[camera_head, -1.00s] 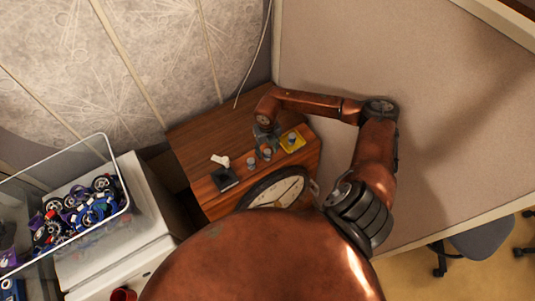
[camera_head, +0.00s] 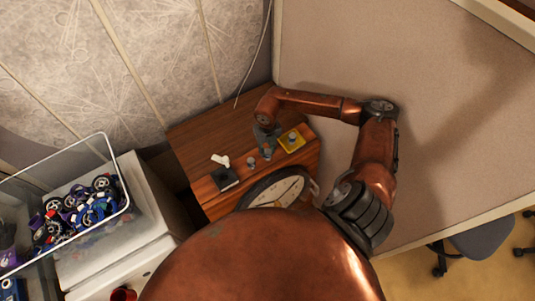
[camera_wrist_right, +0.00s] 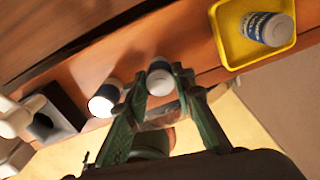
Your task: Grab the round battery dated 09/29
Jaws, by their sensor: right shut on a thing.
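My right gripper (camera_head: 267,148) is shut on a round battery, which also shows between the fingers in the right wrist view (camera_wrist_right: 160,80). This battery has a pale end and stands near the front edge of the wooden cabinet top. A second round battery (camera_head: 251,161) stands just to the left, apart from the gripper; in the wrist view it (camera_wrist_right: 104,100) shows a white end and a dark label. A third battery (camera_head: 292,138) is in a yellow tray (camera_wrist_right: 229,48) on the right. No date is legible on any battery. My left gripper is not in view.
A black open box (camera_head: 225,179) and a white angled piece (camera_head: 220,160) are on the left of the wooden cabinet top (camera_head: 200,135). A round clock face (camera_head: 277,192) is at the cabinet's front. The back of the top is clear. A clear bin of wheels stands far left.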

